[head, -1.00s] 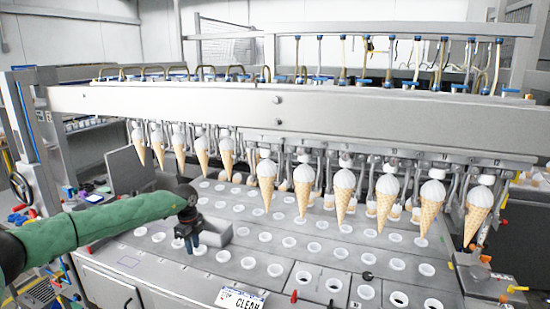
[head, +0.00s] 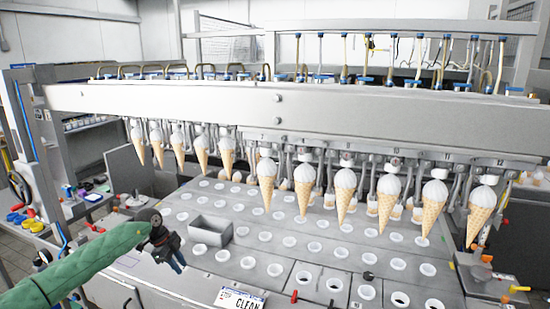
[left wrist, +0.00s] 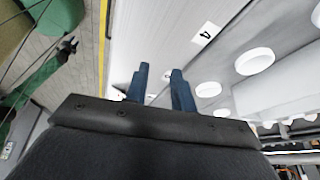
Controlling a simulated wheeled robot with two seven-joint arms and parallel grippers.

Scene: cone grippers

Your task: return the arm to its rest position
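My left arm, in a green sleeve, comes in from the lower left of the head view. My left gripper (head: 178,264) hangs over the front left edge of the machine's grey deck (head: 215,270), below and left of a small grey bin (head: 211,229). In the left wrist view its two blue fingers (left wrist: 160,70) stand apart with nothing between them. Far off at the upper left of that view, another green arm of mine ends in a small dark gripper (left wrist: 68,46), seemingly the right one, too small to read. The head view does not show it.
A row of filled cones (head: 342,195) hangs under the long steel beam (head: 300,115), right of and behind my left gripper. The deck has rows of white-rimmed holes (head: 275,269). A stand with coloured parts (head: 25,220) is at the left.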

